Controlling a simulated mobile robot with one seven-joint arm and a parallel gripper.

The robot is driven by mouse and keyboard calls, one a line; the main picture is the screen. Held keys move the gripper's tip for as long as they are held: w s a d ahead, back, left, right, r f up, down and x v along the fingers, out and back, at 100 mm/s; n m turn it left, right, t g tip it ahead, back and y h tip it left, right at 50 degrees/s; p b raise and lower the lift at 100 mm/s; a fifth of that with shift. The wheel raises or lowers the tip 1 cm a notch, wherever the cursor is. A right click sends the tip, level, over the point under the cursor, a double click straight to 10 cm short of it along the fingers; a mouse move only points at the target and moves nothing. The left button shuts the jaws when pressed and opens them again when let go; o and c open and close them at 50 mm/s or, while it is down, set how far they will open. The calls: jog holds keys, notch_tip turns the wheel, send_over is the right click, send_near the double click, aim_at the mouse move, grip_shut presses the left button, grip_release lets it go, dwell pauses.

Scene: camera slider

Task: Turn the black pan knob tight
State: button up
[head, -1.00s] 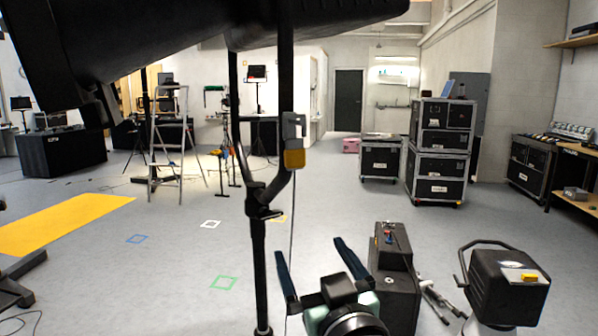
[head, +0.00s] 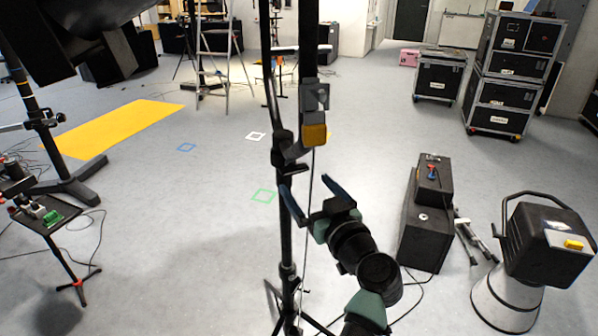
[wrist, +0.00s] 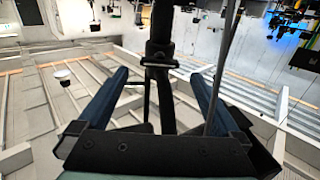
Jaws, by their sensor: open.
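A black collar with a part jutting right (head: 287,160) sits where the fork meets the pole. This may be the pan knob, but I cannot make out a distinct knob. In the wrist view the black joint (wrist: 158,62) and pole show beyond my fingers. My gripper (head: 305,184) is open and empty, its blue fingers spread apart, just below and right of the joint in the head view. It appears apart from the stand.
A grey and orange block (head: 315,115) hangs beside the yoke, with a cable below. A black case (head: 425,215) and a lamp on a white cone (head: 545,245) stand right. A small side table (head: 45,215) is at left. Open floor lies behind the stand.

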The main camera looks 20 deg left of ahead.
aim_at(295, 173)
jog(key=shift+x, duration=2.55)
jog(key=c, duration=1.2)
jog(key=shift+c, duration=0.2)
jog(key=shift+m+b, duration=1.2)
jog(key=shift+m, duration=2.4)
